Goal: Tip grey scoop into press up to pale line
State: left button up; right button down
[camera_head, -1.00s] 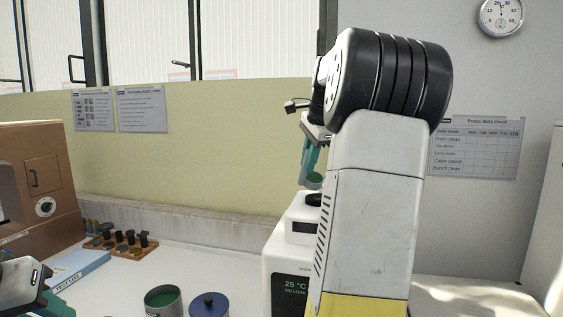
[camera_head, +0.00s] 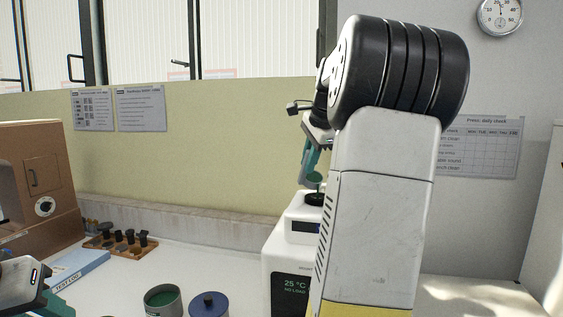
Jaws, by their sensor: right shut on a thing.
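The press (camera_head: 278,262) is a white machine with a dark front panel reading 25 °C, NO LOAD, and a dark round opening (camera_head: 314,199) on top. My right gripper (camera_head: 311,164) is shut on the small grey scoop (camera_head: 313,184), which shows green material inside. The scoop is tilted just above the opening. My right arm hides the right part of the press. The pale line cannot be made out. My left gripper (camera_head: 55,303) is at the lower left edge, partly cut off, away from the press; its jaws cannot be judged.
An open tin (camera_head: 163,313) of green material and a blue lid (camera_head: 209,304) stand at the front. A wooden rack (camera_head: 126,249) of dark pieces, a blue test log (camera_head: 79,268) and a brown cabinet (camera_head: 40,231) are left.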

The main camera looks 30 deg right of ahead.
jog(key=shift+s+a+f+t, duration=0.1)
jog(key=shift+s+f+t, duration=0.25)
jog(key=shift+t, duration=0.35)
jog(key=shift+s+d+f+t, duration=0.1)
jog(key=shift+s+f+t, duration=0.05)
jog(key=shift+s+t, duration=0.45)
jog(key=shift+s+a+f+t, duration=0.1)
jog(key=shift+s+f+t, duration=0.2)
jog(key=shift+t, duration=0.5)
dwell(4.0)
jog(key=shift+r, duration=0.1)
dwell(0.3)
jog(key=r+g, duration=0.1)
jog(key=g, duration=0.1)
jog(key=r+g, duration=0.2)
jog(key=g, duration=0.1)
jog(key=shift+w+r, duration=0.1)
jog(key=shift+w, duration=0.1)
notch_tip(320, 180, up, 2)
jog(key=g, duration=0.4)
jog(key=shift+r+g+y, duration=0.2)
jog(key=shift+g+y, duration=0.1)
jog(key=shift+s+r+g, duration=0.15)
jog(key=shift+r+g, duration=0.1)
jog(key=shift+g, duration=0.05)
